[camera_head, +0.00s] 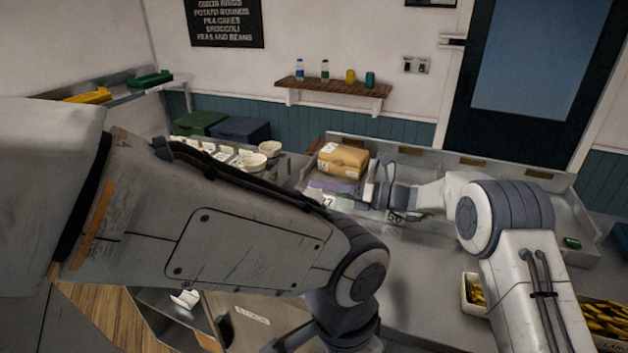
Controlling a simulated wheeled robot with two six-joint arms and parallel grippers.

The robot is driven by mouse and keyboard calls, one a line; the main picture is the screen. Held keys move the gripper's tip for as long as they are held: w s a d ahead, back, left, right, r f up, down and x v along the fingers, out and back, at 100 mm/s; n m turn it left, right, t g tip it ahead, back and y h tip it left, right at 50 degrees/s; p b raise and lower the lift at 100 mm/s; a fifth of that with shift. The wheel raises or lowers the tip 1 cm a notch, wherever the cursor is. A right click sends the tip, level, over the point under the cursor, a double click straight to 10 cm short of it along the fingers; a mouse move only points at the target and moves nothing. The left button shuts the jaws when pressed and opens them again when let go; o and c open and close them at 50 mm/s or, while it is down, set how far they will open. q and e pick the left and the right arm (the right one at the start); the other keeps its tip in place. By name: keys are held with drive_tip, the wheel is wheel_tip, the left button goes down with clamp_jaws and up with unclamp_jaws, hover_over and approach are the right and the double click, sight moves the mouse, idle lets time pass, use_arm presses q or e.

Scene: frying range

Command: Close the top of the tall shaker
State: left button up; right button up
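I cannot pick out the tall shaker or its top in this view; my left arm covers much of the counter. My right gripper (372,194) is over the back of the counter, pointing left, just in front of a brown cardboard box (343,160). Its fingers are small and seen edge-on, so I cannot tell if they are open or hold anything. A flat purple item (332,189) lies beside them at the left. My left arm crosses the view from the left and bends down at the bottom; its gripper is out of view.
White cups (270,150) stand in a tray area left of the box. Two tubs of fried food, one at the right (606,318), sit near my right forearm. A wall shelf (334,87) holds several small bottles. The metal counter (425,290) is clear between the arms.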

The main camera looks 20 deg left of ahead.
drive_tip(key=shift+a, duration=0.95)
clamp_jaws()
drive_tip(key=shift+s, duration=0.1)
